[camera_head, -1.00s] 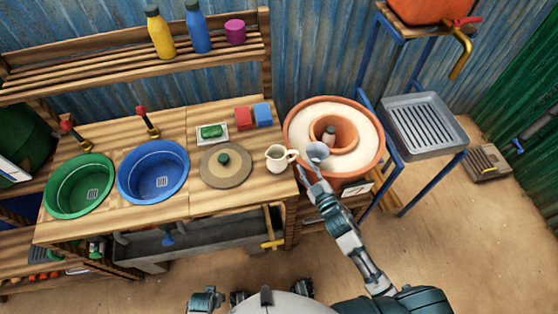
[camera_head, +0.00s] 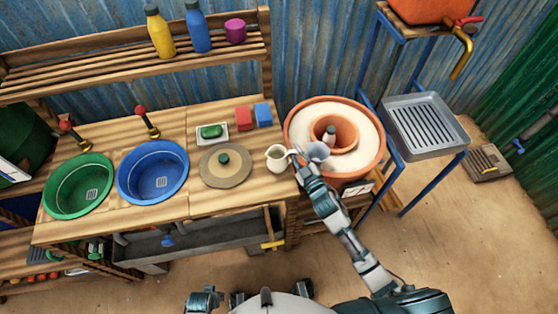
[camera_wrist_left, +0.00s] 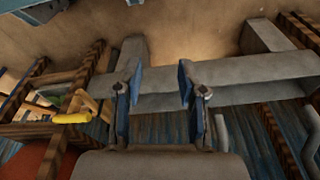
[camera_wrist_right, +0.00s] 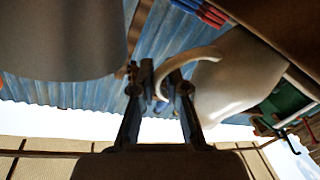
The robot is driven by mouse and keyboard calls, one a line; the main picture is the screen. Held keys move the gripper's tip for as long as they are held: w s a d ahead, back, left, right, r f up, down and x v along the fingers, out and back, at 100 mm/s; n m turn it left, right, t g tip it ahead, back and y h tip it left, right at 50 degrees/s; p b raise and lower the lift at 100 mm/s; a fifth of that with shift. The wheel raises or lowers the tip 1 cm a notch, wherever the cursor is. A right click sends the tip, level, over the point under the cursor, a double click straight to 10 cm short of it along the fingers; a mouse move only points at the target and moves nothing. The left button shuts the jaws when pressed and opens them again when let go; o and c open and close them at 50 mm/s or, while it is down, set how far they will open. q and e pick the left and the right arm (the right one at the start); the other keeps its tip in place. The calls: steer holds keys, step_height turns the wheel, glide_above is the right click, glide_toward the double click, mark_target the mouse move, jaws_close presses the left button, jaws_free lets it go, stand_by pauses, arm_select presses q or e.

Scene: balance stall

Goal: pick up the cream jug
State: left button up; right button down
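The cream jug (camera_head: 278,159) stands upright at the right end of the wooden counter (camera_head: 230,198), its handle toward the right. My right gripper (camera_head: 295,155) is at that handle. In the right wrist view the pale jug (camera_wrist_right: 235,75) is at upper right, and its curved handle passes between the fingertips (camera_wrist_right: 163,82). The fingers are drawn inward and look shut on the handle. The jug shows no clear lift off the counter. My left gripper (camera_wrist_left: 157,90) is open and empty, low in front of the counter.
A round lid-like disc (camera_head: 238,176) with a green knob lies left of the jug. Red (camera_head: 243,117) and blue (camera_head: 263,114) blocks are behind it.

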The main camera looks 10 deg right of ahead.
steer(key=shift+r, duration=0.1)
stand_by(0.4)
steer(key=shift+r, duration=0.7)
step_height(320, 180, up, 2)
steer(key=shift+r+p, duration=0.1)
steer(key=shift+p, duration=0.45)
arm_select(q)
steer(key=shift+s+a+f, duration=0.1)
steer(key=shift+s+f, duration=0.15)
steer(key=shift+f, duration=0.45)
steer(key=shift+s+f, duration=0.3)
steer(key=shift+f, duration=0.4)
steer(key=shift+s+a+f, duration=0.1)
steer(key=shift+s+f, duration=0.15)
steer(key=shift+f, duration=0.45)
arm_select(e)
steer(key=s+a+r, duration=0.1)
steer(key=s+a, duration=0.1)
steer(key=s, duration=1.3)
steer(key=shift+s+r, duration=0.15)
steer(key=shift+s, duration=0.25)
arm_select(q)
steer(key=shift+d, duration=0.1)
